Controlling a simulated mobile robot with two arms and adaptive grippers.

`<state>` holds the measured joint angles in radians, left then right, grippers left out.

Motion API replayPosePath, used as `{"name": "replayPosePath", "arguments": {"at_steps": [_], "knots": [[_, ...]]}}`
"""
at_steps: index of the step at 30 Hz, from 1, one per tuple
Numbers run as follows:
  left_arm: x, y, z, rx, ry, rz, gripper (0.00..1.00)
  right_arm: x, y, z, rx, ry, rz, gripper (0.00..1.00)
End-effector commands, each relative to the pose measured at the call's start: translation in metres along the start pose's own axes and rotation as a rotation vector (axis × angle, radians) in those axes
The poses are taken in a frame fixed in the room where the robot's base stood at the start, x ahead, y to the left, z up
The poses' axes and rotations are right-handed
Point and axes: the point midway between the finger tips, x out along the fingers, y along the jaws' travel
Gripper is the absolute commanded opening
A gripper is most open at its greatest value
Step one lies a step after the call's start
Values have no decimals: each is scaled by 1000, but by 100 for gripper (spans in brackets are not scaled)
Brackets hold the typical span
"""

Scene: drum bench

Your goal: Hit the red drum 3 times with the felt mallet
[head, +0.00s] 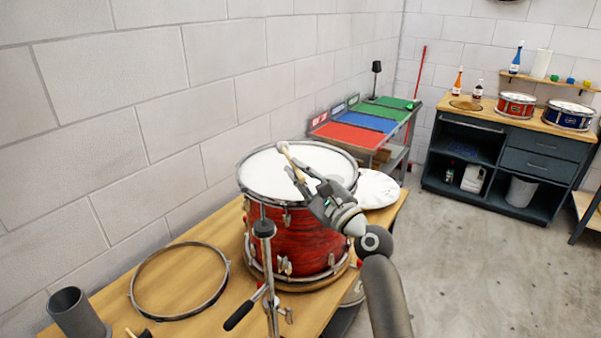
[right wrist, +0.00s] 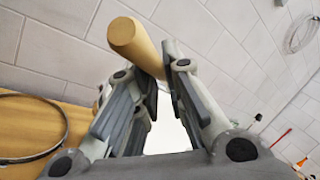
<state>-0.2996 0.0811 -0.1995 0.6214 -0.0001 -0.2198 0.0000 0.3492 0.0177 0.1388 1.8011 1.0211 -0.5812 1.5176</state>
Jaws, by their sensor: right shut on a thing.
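The red drum (head: 290,238) stands upright on the wooden bench, with a white head (head: 262,170) and metal rim. My right gripper (head: 299,178) is over the drum's head, shut on the felt mallet (head: 289,158). The mallet's tan wooden stick slants up and left out of the fingers in the head view. In the right wrist view the mallet (right wrist: 135,40) shows as a thick wooden rod with a round end, between the fingertips (right wrist: 160,75). I cannot make out the felt end or whether the mallet touches the drum. My left gripper is not in view.
A clamp stand (head: 265,250) rises before the drum. A metal hoop (head: 136,298) and grey cup (head: 78,312) are left on the bench (head: 215,312). A white round item (head: 380,188) lies beyond the drum. Coloured trays (head: 352,138) and a dark cabinet (head: 520,155) stand farther back.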

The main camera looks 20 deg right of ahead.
Motion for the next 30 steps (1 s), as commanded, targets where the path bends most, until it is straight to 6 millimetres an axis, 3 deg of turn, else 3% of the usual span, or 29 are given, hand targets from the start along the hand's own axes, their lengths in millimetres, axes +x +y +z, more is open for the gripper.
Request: {"name": "replayPosePath", "arguments": {"at_steps": [11, 24, 30], "knots": [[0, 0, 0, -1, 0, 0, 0, 1, -13, -2, -2, -45, 52, 0], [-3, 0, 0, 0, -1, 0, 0, -14, -88, -1, 47, -194, 230, 0], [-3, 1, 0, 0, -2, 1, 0, -21, -109, 1, 66, -221, 256, 0]]}}
